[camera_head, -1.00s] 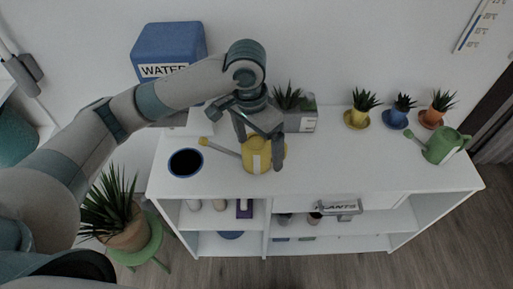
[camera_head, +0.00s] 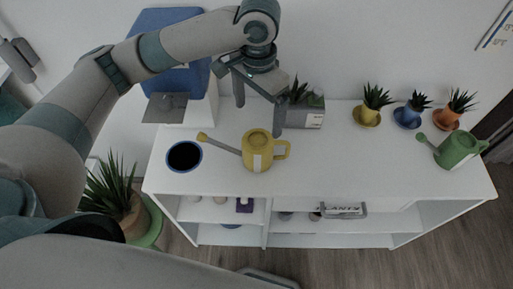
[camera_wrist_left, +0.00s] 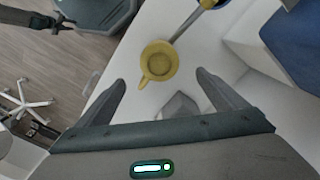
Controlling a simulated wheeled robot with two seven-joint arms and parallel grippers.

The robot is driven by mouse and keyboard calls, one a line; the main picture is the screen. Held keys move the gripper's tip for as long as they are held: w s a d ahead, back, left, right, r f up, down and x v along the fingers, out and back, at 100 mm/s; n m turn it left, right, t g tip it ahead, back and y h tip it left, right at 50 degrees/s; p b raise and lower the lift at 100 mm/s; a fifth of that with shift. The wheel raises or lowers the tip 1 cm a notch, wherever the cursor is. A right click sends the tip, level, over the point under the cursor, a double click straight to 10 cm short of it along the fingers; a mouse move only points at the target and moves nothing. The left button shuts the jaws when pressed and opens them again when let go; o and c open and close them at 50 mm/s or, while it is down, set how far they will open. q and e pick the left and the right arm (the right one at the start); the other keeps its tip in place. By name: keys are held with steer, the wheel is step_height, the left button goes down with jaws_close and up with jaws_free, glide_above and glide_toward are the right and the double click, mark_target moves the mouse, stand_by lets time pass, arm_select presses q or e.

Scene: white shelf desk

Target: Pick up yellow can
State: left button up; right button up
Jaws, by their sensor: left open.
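The yellow can (camera_head: 258,150) is a watering can standing upright on the white shelf desk, its long spout to the left and its handle to the right. It also shows in the left wrist view (camera_wrist_left: 158,62), beyond the fingertips. My left gripper (camera_head: 259,104) is open and empty, above and behind the can and apart from it. In the left wrist view its two fingers (camera_wrist_left: 160,86) are spread wide with nothing between them. My right gripper is not in view.
A blue-rimmed dark pot (camera_head: 184,157) stands left of the can. A grey planter (camera_head: 306,115) stands behind it. A blue water tank (camera_head: 170,50) is at the back left. Small potted plants and a green watering can (camera_head: 459,148) are at right. The desk's middle right is clear.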

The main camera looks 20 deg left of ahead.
mark_target(258, 139)
arm_select(q)
step_height(258, 139, down, 12)
steer(key=shift+f+p, duration=0.15)
steer(key=shift+p, duration=0.8)
steer(key=shift+f, duration=0.25)
steer(key=f+p, duration=0.1)
steer(key=f, duration=0.3)
steer(key=shift+s+p, duration=0.2)
steer(key=shift+p, duration=0.2)
steer(key=shift+f, duration=0.35)
steer(key=c, duration=1.2)
steer(key=shift+c, duration=0.2)
steer(key=shift+r, duration=0.1)
